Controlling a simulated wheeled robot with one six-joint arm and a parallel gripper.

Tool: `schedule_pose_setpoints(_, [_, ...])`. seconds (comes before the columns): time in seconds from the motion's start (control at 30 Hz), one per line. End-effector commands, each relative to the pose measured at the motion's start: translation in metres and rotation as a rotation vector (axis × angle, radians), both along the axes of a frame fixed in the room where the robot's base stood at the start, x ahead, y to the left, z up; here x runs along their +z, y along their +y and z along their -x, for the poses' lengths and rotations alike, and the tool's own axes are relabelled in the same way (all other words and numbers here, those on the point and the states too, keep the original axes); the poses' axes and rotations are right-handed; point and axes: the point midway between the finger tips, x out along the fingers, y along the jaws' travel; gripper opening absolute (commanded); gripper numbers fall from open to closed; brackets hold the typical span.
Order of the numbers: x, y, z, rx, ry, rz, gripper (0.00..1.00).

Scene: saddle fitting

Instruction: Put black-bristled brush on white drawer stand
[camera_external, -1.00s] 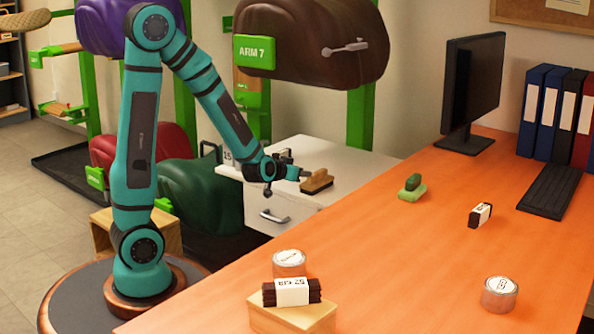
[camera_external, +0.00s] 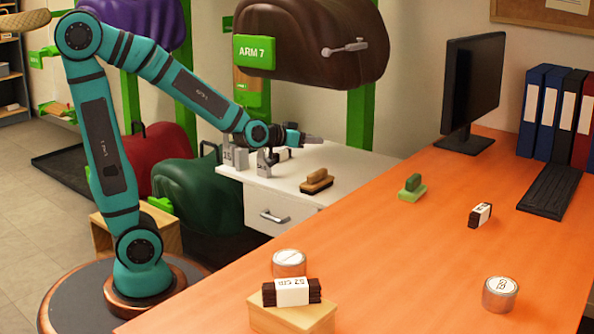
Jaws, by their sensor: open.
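The black-bristled brush (camera_external: 316,181), with a tan wooden body and a dark lower part, sits on top of the white drawer stand (camera_external: 340,162), near its front edge. My gripper (camera_external: 290,152) is above the back left part of the stand top, up and to the left of the brush. It is open and apart from the brush, with nothing seen between its fingers.
Grey numbered blocks (camera_external: 237,158) stand at the stand's left end, partly behind my gripper. The orange desk (camera_external: 400,260) beside it holds a green brush (camera_external: 412,188), dark labelled bundles (camera_external: 481,215), tins (camera_external: 499,294), a monitor (camera_external: 472,90) and a keyboard (camera_external: 549,192).

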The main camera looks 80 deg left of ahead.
Motion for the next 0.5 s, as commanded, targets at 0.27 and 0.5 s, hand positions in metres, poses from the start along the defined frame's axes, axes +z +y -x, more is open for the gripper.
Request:
schedule_pose_setpoints(0.27, [0.089,-0.068,0.024,-0.161,-0.064,-0.020,0.45])
schedule_pose_setpoints(0.5, [0.155,-0.120,0.064,-0.282,-0.105,-0.049,0.45])
